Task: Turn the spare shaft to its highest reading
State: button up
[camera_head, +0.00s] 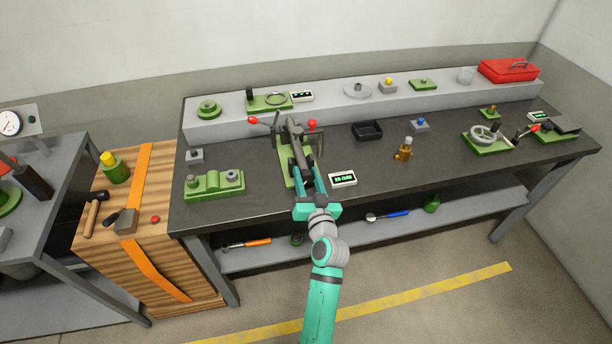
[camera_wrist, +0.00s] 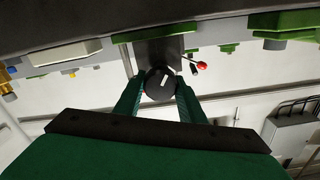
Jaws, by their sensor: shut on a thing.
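A green-based fixture (camera_head: 284,169) with a dark grey body stands on the bench in front of my arm. A black round knob (camera_wrist: 160,84) with a white mark sits at its near end in the wrist view. My gripper (camera_wrist: 160,95) is shut on this knob, one finger on each side. In the head view my gripper (camera_head: 308,172) reaches the fixture and hides most of the knob. A display (camera_head: 343,178) with green digits lies just right of the fixture; its digits are too small to read surely. No label shows which shaft is the spare.
Red-tipped levers (camera_head: 312,125) stick up behind my gripper. A second display (camera_head: 302,96) is on the raised shelf, and a third (camera_head: 538,115) at the far right. A black tray (camera_head: 367,130) and brass piece (camera_head: 404,150) stand to the right. The bench front right is clear.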

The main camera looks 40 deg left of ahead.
jog(key=m, duration=0.5)
jog(key=shift+w+d+f+m, duration=0.1)
jog(key=shift+m, duration=0.2)
jog(key=m, duration=0.5)
jog(key=shift+f+m, duration=0.1)
jog(key=shift+m, duration=0.2)
jog(key=o, duration=1)
jog(key=shift+o, duration=0.2)
jog(key=v, duration=1.1)
